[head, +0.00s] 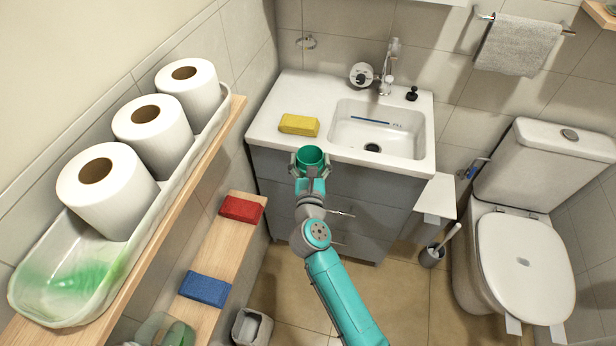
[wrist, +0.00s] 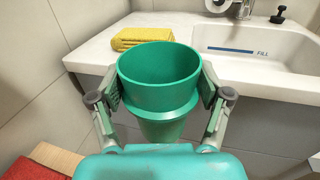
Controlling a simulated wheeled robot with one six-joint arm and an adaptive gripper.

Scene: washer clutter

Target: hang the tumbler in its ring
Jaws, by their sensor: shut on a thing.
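My gripper (head: 309,170) is shut on a green tumbler (head: 310,156), with one finger on each side of it. In the wrist view the tumbler (wrist: 158,82) stands upright between the fingers, its open mouth up and a wider band around its upper part. It is held in front of the vanity's front edge, apart from the counter. The ring looks empty.
A yellow folded cloth or sponge (head: 299,125) lies on the white counter (head: 284,92) between tumbler and ring. The basin (head: 352,138), faucet (head: 388,62) and a round white item (head: 361,75) are to the right. A shelf with paper rolls (head: 152,128) stands left.

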